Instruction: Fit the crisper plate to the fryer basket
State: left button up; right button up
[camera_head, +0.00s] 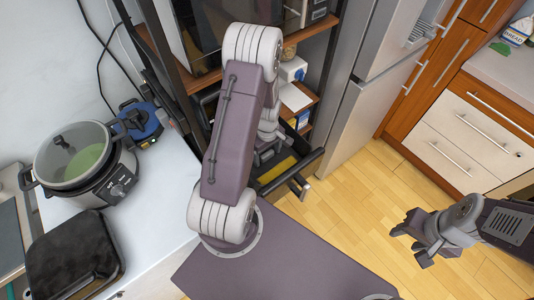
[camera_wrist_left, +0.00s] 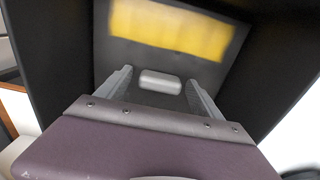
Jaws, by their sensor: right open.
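The fryer basket (camera_head: 298,171) appears to be the dark open box with a handle (camera_head: 300,187), below the shelf rack. My left gripper (camera_head: 264,154) reaches down over it, partly hidden by my own arm. In the left wrist view its two fingers (camera_wrist_left: 160,95) are apart and point into a dark-walled space. A small light-grey rounded block (camera_wrist_left: 160,82) shows between them, with gaps on both sides. A yellow patch (camera_wrist_left: 178,30) lies beyond on a grey surface. I cannot clearly identify the crisper plate. My right gripper (camera_head: 408,238) is open and empty above the floor.
A cooker (camera_head: 118,188) with a glass lid and a black appliance (camera_head: 75,262) stand on the left counter. The shelf rack (camera_head: 330,70) and a fridge (camera_head: 365,115) are behind the basket. Wooden floor (camera_head: 360,215) is clear between the basket and my right gripper.

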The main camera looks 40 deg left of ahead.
pick_arm(q)
notch_tip(320, 180, up, 9)
jog(key=shift+r, duration=0.1)
dwell(0.5)
dwell(0.7)
